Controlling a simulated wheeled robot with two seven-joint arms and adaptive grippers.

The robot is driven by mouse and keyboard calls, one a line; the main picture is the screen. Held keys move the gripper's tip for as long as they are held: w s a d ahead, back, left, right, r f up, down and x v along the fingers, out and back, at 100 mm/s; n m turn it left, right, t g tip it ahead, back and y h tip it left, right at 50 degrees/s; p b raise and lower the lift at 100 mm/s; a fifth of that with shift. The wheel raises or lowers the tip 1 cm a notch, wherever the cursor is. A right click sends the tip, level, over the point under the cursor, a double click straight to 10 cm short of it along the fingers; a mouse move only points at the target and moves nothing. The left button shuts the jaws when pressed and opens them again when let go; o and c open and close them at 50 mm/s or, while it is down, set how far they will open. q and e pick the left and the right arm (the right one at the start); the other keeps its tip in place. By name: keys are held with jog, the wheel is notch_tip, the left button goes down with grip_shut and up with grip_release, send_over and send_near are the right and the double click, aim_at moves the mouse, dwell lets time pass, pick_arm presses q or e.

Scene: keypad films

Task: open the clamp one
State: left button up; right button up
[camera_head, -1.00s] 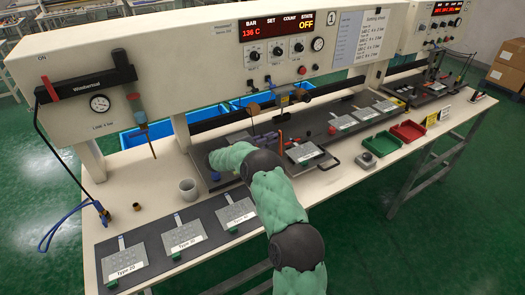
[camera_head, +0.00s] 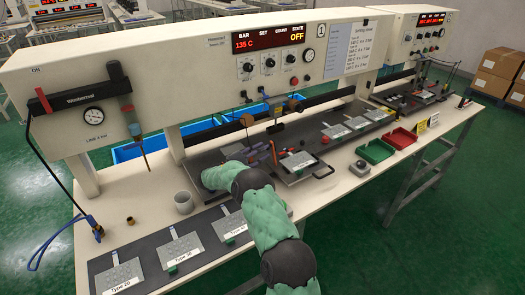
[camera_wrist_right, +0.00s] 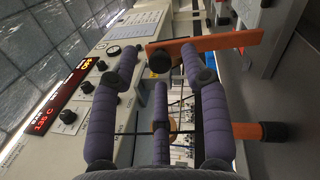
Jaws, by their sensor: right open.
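My right gripper (camera_head: 262,152) reaches in over the dark work mat at the bar press, low in front of the machine. In the right wrist view its purple padded fingers (camera_wrist_right: 160,85) are spread apart, with nothing held between them. An orange clamp bar (camera_wrist_right: 215,47) with a black knob (camera_wrist_right: 160,61) crosses beyond the upper fingers. A second orange handle (camera_wrist_right: 246,131) with a black end lies past the right finger. Whether the fingers touch either one I cannot tell. In the head view the clamp area is small and partly hidden by my arm. My left gripper is out of view.
The machine front with its red display (camera_head: 268,39) stands behind. Type cards (camera_head: 180,247) lie on the front mat. Blue bins are behind.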

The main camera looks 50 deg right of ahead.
jog(key=v, duration=1.1)
jog(key=shift+a, duration=0.15)
jog(key=shift+f, duration=0.1)
